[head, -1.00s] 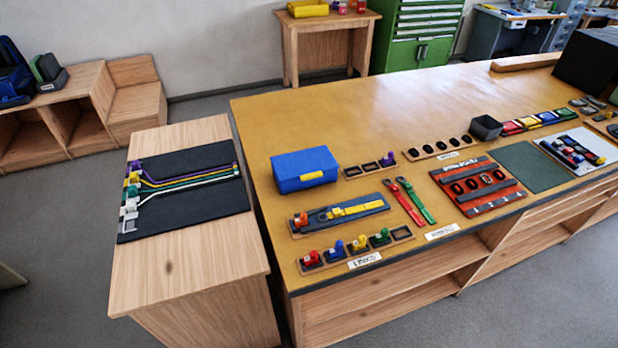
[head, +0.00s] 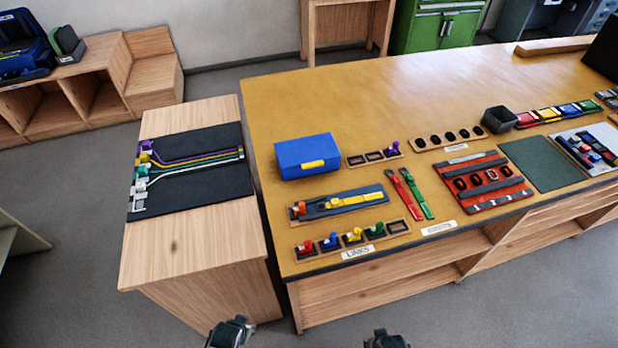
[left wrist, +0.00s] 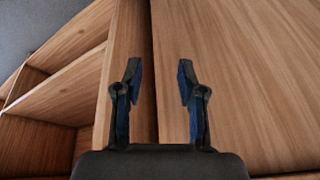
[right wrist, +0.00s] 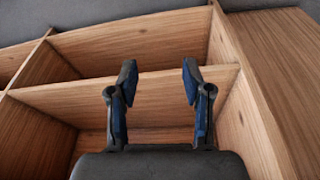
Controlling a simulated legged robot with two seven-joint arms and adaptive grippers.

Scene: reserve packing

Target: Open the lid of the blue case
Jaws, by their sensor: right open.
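The blue case (head: 304,154) sits shut on the yellow-topped table, near its left end. A yellow latch (head: 313,164) is on its front face. My left gripper (head: 232,330) is low at the bottom of the head view, in front of the table and well away from the case. In the left wrist view it is open and empty (left wrist: 160,72), facing wooden panels. My right gripper (head: 386,340) is at the bottom edge of the head view. In the right wrist view it is open and empty (right wrist: 160,80), facing wooden shelves.
In front of the case lies a dark tray with a yellow strap (head: 350,200). A row of coloured pieces (head: 352,236) lies nearer the front edge. Red and green straps (head: 417,194) lie to the right. A side table (head: 190,240) stands left. The tabletop behind the case is clear.

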